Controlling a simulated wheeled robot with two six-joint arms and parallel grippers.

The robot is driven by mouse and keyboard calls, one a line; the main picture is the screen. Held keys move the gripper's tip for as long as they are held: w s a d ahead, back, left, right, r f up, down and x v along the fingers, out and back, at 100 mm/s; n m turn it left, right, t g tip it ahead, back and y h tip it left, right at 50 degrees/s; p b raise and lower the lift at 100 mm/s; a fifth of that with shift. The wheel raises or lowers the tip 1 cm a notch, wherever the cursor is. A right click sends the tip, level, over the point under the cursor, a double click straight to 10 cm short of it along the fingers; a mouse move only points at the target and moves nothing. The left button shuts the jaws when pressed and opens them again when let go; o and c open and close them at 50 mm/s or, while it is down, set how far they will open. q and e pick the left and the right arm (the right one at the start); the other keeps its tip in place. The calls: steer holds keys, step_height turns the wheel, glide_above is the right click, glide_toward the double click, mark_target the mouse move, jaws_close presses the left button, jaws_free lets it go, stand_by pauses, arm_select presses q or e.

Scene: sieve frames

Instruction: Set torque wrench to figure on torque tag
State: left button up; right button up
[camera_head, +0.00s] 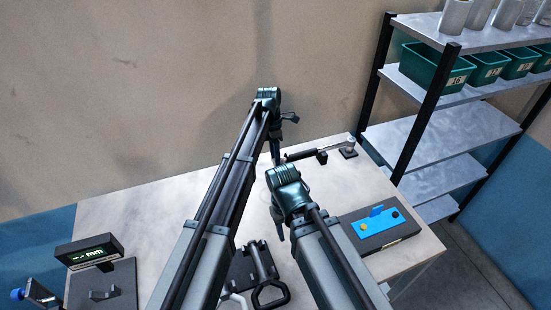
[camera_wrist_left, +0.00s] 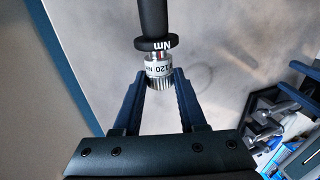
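The torque wrench (camera_head: 303,155) lies near the far edge of the table, its head on a dark block at the right. In the left wrist view its black handle (camera_wrist_left: 153,15) ends in a ring marked "Nm" and a silver knurled collar (camera_wrist_left: 159,70) reading "120 Nm". My left gripper (camera_wrist_left: 161,78) has its blue fingers on both sides of the collar, apparently closed on it; it also shows in the head view (camera_head: 277,155). My right gripper (camera_head: 281,230) hangs over the middle of the table, its fingertips unclear. I cannot make out a torque tag with a readable figure.
A dark box with a blue piece (camera_head: 376,222) is at the table's right. A dark holder with tools (camera_head: 255,265) lies between my arms. A "mm" display (camera_head: 92,252) stands at the left. A metal shelf (camera_head: 455,92) with green bins (camera_head: 435,72) is beyond the table's right side.

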arm_select(q)
jaws_close()
steer(key=shift+w+f+g+b, duration=0.25)
steer(key=shift+w+g+b, duration=0.1)
steer(key=shift+g+b, duration=0.2)
arm_select(e)
steer(key=shift+f, duration=0.55)
arm_select(q)
steer(key=shift+g+h+b, duration=0.3)
steer(key=shift+g+b, duration=0.1)
steer(key=shift+g, duration=0.05)
arm_select(e)
steer(key=shift+f, duration=0.4)
arm_select(q)
steer(key=shift+a+r+g, duration=0.1)
steer(key=shift+g, duration=0.3)
arm_select(e)
steer(key=shift+f, duration=0.25)
arm_select(q)
steer(key=shift+s, duration=0.15)
steer(key=o, duration=0.8)
jaws_free()
arm_select(e)
steer(key=shift+r, duration=0.1)
arm_select(q)
steer(key=shift+r, duration=0.15)
